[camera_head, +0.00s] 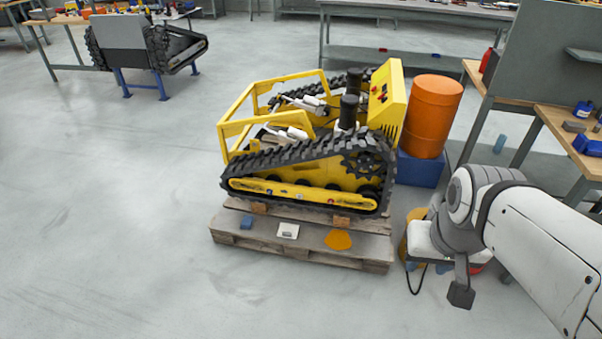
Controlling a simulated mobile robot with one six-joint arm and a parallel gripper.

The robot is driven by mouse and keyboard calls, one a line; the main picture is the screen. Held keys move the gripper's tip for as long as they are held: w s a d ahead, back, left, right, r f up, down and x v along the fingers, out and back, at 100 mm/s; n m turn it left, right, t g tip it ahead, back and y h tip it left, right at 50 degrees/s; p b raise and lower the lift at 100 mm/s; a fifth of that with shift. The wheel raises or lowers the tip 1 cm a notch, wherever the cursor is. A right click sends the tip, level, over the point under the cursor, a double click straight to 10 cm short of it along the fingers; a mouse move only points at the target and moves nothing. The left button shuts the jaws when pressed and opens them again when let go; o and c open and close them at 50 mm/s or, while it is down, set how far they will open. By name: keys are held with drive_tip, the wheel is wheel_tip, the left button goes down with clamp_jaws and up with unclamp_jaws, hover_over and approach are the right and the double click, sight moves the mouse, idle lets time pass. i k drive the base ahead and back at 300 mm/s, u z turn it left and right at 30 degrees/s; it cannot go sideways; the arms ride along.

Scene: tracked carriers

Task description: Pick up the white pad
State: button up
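The white pad (288,231) is a small pale square with a darker mark on it. It lies flat on the front boards of the wooden pallet (300,256), between a small blue block (246,222) and an orange piece (338,239). Nothing covers the pad. My white and grey arm comes in from the lower right. My gripper (461,292) shows as a dark end pointing down, to the right of the pallet and well apart from the pad. Its fingers are too small and dark to tell open from shut.
A yellow tracked carrier (310,180) stands on the pallet just behind the pad. An orange drum (432,115) on a blue base (420,168) stands behind right. Workbenches (568,130) line the right side. The floor (130,240) left and front is clear.

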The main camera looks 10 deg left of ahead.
sight(288, 229)
drive_tip(key=u, duration=2.25)
drive_tip(key=i, duration=2.15)
drive_tip(key=z, duration=3.45)
drive_tip(key=i, duration=0.9)
drive_tip(key=u, duration=0.1)
